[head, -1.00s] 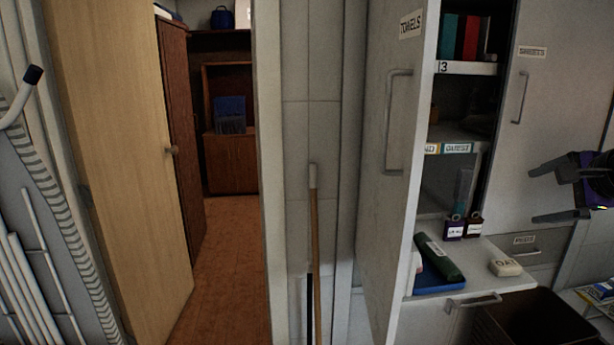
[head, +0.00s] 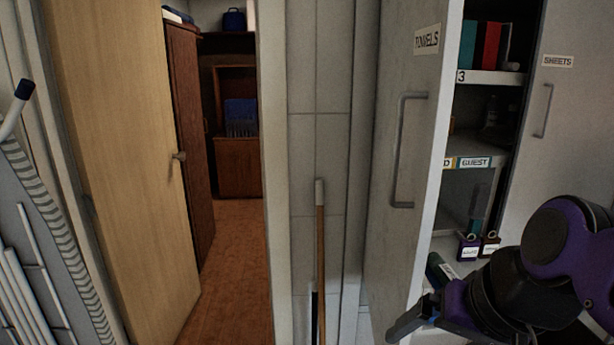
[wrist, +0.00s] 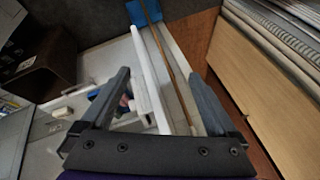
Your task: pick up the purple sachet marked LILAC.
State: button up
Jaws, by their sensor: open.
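The purple sachet (head: 468,247) with a pale label stands in the open cupboard, beside a brown sachet (head: 489,246). The label is too small to read now. My gripper (head: 412,322) is at lower right in the head view, low in front of the cupboard opening and left of the sachet, apart from it. In the wrist view my gripper (wrist: 158,102) has its two fingers wide apart with nothing held. I cannot make out the sachet in the wrist view.
The open TOWELS door (head: 405,150) stands left of the opening; its edge shows between my fingers in the wrist view. A wooden-handled broom (head: 320,250) leans at the wall.

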aim_at(468, 248)
jog(key=k+j+z, duration=0.1)
jog(key=z, duration=0.35)
jog(key=k+z, duration=0.25)
jog(key=z, duration=0.15)
jog(key=i+l+u, duration=0.1)
jog(key=l, duration=0.2)
jog(key=i+l+u, duration=0.1)
jog(key=l, duration=0.25)
jog(key=i+l+u, duration=0.1)
jog(key=i+l, duration=0.1)
jog(key=l, duration=0.1)
